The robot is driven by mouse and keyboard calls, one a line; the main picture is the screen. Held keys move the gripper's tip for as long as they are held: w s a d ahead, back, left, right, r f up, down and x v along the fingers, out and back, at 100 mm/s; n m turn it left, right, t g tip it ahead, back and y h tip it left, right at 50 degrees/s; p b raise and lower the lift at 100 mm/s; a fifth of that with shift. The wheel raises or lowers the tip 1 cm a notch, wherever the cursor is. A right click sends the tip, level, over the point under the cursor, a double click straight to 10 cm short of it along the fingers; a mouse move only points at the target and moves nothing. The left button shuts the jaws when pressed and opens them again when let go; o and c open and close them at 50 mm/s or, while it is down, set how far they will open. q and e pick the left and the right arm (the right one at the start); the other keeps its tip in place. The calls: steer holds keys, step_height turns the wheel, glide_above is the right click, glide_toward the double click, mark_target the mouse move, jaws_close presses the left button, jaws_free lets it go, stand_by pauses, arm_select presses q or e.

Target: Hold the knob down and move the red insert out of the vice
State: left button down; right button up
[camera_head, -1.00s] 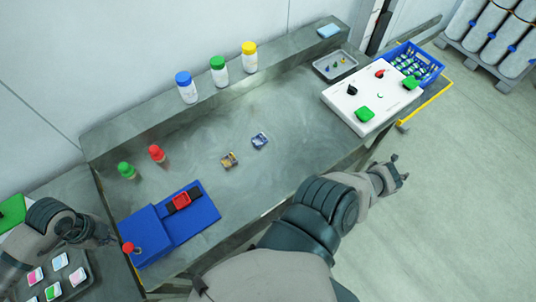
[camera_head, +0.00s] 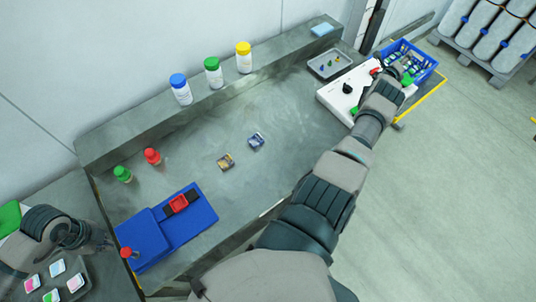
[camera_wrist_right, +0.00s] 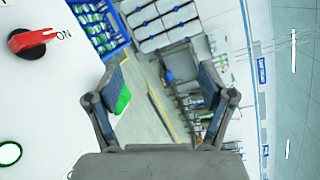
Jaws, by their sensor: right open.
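The red insert (camera_head: 180,203) sits between the dark jaws of the blue vice (camera_head: 190,226) at the lower left of the bench. A red knob (camera_head: 126,252) stands at the vice's front left corner. My left gripper (camera_head: 106,243) is just left of this knob; its fingers are too small to tell whether they touch it or are open. My right gripper (camera_head: 392,72) is far from the vice, over the white control panel (camera_head: 338,98) at the right. It is open and empty in the right wrist view (camera_wrist_right: 162,85).
The panel has a red switch (camera_wrist_right: 32,40) marked ON, a black knob (camera_head: 347,88) and green buttons. A blue crate (camera_head: 423,65) stands beyond it. Much bench between is clear.

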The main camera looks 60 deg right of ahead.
steer(key=w+a+r+n+t+y, duration=0.1)
steer(key=w+a+t+y, duration=0.25)
steer(key=w, duration=0.35)
steer(key=w+a+r+t+y, duration=0.2)
steer(key=w+t+y, duration=0.2)
steer(key=w+t, duration=0.15)
steer(key=w+a+f+n+t+y, duration=0.1)
steer(key=w+a+f+n+y, duration=0.2)
steer(key=w+a, duration=0.7)
steer(key=w+a+f+n+y, duration=0.25)
steer(key=w+a+y, duration=0.35)
steer(key=a, duration=0.5)
steer(key=w+a+f+n+t+y, duration=0.15)
steer(key=w+a+f+y, duration=0.25)
steer(key=w+a, duration=0.65)
steer(key=n+g, duration=0.9)
steer(key=n, duration=0.3)
glide_toward(178, 204)
steer(key=shift+y, duration=0.25)
steer(key=x, duration=0.8)
steer(key=shift+d, duration=0.25)
